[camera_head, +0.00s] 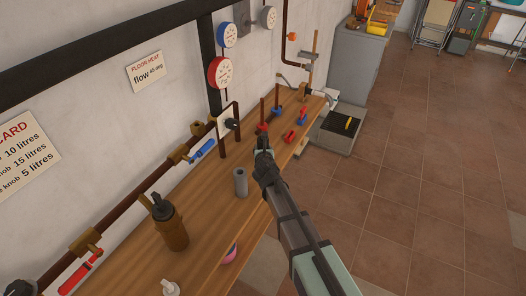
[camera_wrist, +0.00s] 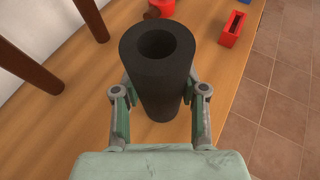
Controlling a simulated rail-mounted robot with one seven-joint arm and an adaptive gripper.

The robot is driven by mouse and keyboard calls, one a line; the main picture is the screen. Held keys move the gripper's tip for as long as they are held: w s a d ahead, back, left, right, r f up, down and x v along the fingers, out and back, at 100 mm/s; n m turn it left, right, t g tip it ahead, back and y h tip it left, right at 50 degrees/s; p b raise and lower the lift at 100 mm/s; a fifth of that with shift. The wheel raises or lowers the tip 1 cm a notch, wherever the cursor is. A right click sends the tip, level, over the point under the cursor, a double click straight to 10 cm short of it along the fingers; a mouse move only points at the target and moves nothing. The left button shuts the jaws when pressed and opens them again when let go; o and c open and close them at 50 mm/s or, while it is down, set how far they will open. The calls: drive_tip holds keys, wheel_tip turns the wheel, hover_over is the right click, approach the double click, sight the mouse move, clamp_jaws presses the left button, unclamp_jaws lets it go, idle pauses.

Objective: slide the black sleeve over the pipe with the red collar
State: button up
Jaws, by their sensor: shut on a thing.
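My gripper (camera_wrist: 160,100) is shut on the black sleeve (camera_wrist: 158,85), a thick hollow cylinder held with its open end up toward the wrist camera. In the head view my gripper (camera_head: 265,152) is above the bench, and the sleeve is hard to tell from the dark fingers. The pipe with the red collar (camera_head: 262,110) stands upright on the bench just beyond my gripper, apart from it. A red part, seemingly the collar, shows at the top of the wrist view (camera_wrist: 160,8), partly hidden behind the sleeve.
A grey hollow cylinder (camera_head: 241,182) stands on the wooden bench (camera_head: 208,225) near my gripper. Brown pipes (camera_wrist: 28,55) rise at the left. A red block (camera_wrist: 232,30) and another upright pipe with a blue base (camera_head: 277,97) are close by. A brown bottle (camera_head: 170,225) stands nearer.

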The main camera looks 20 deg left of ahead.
wheel_tip(320, 180, up, 20)
idle(0.6)
drive_tip(key=w+a+r+p, duration=0.1)
drive_tip(key=w+a+p, duration=0.2)
drive_tip(key=w, duration=0.6)
drive_tip(key=w+a+r+p, duration=0.2)
drive_tip(key=w+a+p, duration=0.2)
drive_tip(key=w, duration=0.6)
drive_tip(key=shift+w+a+r, duration=0.25)
drive_tip(key=shift+a, duration=0.05)
idle(0.4)
drive_tip(key=shift+f, duration=0.1)
idle(0.3)
drive_tip(key=shift+f+b, duration=0.5)
drive_tip(key=shift+f, duration=1.8)
drive_tip(key=shift+p, duration=1)
